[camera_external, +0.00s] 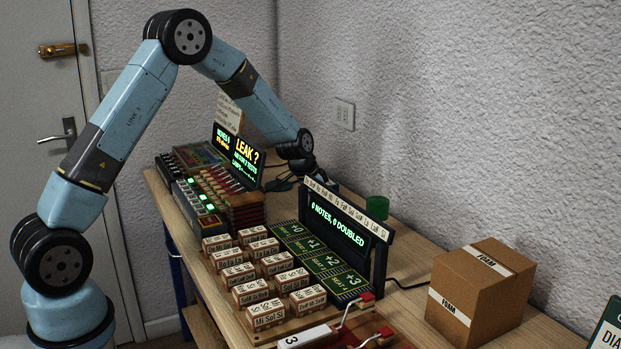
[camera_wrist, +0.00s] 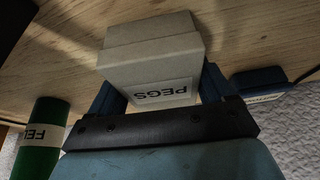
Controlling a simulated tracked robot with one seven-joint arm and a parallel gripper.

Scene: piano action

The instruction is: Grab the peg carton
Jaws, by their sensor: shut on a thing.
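The peg carton (camera_wrist: 150,50) is a grey box with a white label reading "PEGS", upside down in the wrist view. My gripper (camera_wrist: 158,92) is shut on it, with a dark blue finger at each side of the box. The carton is close over or on the wooden table; I cannot tell whether it touches. In the external view my arm reaches to the back of the table, and the wrist (camera_external: 300,150) is behind the black display board. The fingers and the carton are hidden there.
A green felt cylinder (camera_wrist: 42,135) stands beside my gripper; it also shows in the external view (camera_external: 377,208). A blue labelled box (camera_wrist: 262,84) lies on the other side. The display board (camera_external: 340,225), rows of labelled blocks (camera_external: 240,274) and a foam carton (camera_external: 480,290) occupy the table.

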